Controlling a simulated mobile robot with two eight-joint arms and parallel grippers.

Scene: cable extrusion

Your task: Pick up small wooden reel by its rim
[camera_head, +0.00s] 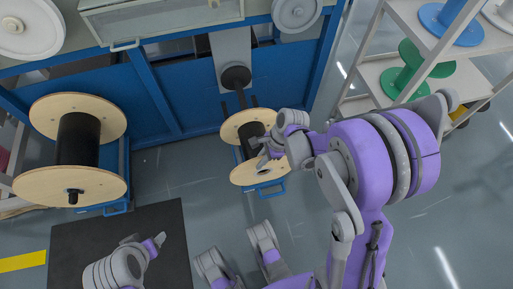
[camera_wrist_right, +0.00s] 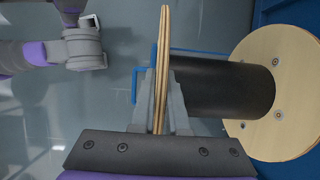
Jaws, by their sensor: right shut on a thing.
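The small wooden reel (camera_head: 240,172) has two pale round flanges and a black core. It sits at the blue machine, in the middle of the head view. My right gripper (camera_head: 266,158) reaches it from the right. In the right wrist view, the right gripper (camera_wrist_right: 160,105) is shut on the rim of the near flange (camera_wrist_right: 164,45), which stands edge-on between its fingers. The black core (camera_wrist_right: 225,88) and the far flange (camera_wrist_right: 275,60) lie to the right. My left gripper (camera_head: 158,241) is low at the left, away from the reel; its jaw state is unclear.
A large wooden reel (camera_head: 70,187) with a black core stands at the left. The blue machine (camera_head: 192,98) runs along the back. A shelf (camera_head: 372,75) with green (camera_head: 412,70) and blue spools is at the upper right. A dark mat (camera_head: 70,240) lies on the open grey floor.

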